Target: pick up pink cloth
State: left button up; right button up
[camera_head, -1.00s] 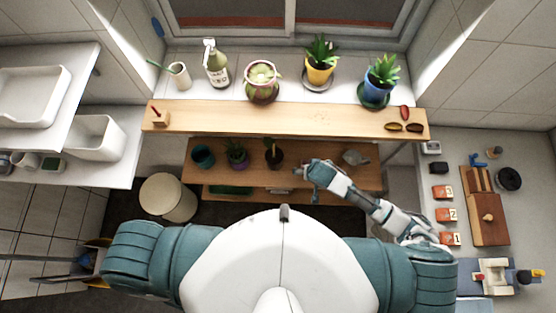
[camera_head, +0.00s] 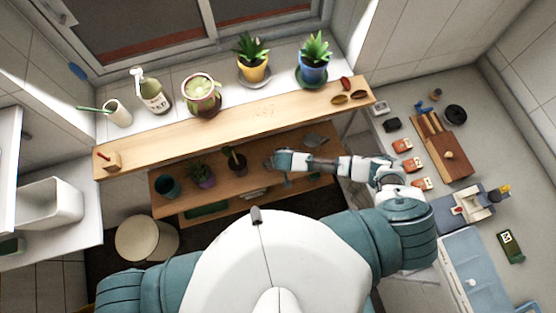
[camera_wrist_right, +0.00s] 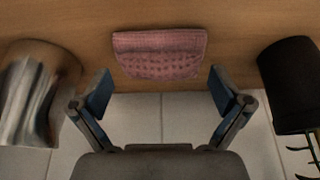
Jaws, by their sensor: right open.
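The pink cloth (camera_wrist_right: 160,55) lies folded and flat near the edge of a wooden shelf, in the right wrist view. My right gripper (camera_wrist_right: 160,92) is open and empty. Its two fingers are spread wide to either side of the cloth's near edge, with the cloth ahead of and between them. I see no contact with the cloth. In the head view my right gripper (camera_head: 271,161) is over the lower wooden shelf, and I cannot make out the cloth there. My left gripper is out of view.
A shiny metal vessel (camera_wrist_right: 38,95) stands left of the cloth and a dark pot (camera_wrist_right: 290,84) right of it. The lower shelf (camera_head: 225,190) also holds potted plants. The upper shelf (camera_head: 235,126) runs above it. A wooden board (camera_head: 446,148) lies on the right counter.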

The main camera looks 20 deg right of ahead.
jog(key=shift+a, duration=0.25)
jog(key=shift+c, duration=0.3)
jog(key=shift+a+r, duration=0.1)
jog(key=shift+a, duration=0.05)
jog(key=c, duration=0.5)
jog(key=shift+d, duration=0.55)
jog(key=shift+r, duration=0.7)
jog(key=shift+s+a+r, duration=0.15)
jog(key=shift+r, duration=0.4)
jog(key=shift+s+a+r, duration=0.1)
jog(key=shift+a+r, duration=0.05)
jog(key=shift+r, duration=0.35)
jog(key=s, duration=0.5)
jog(key=s+a+r, duration=0.1)
jog(key=s, duration=0.4)
jog(key=s+b, duration=0.1)
jog(key=s, duration=0.4)
jog(key=shift+s+a+r, duration=0.2)
jog(key=shift+s+r, duration=0.05)
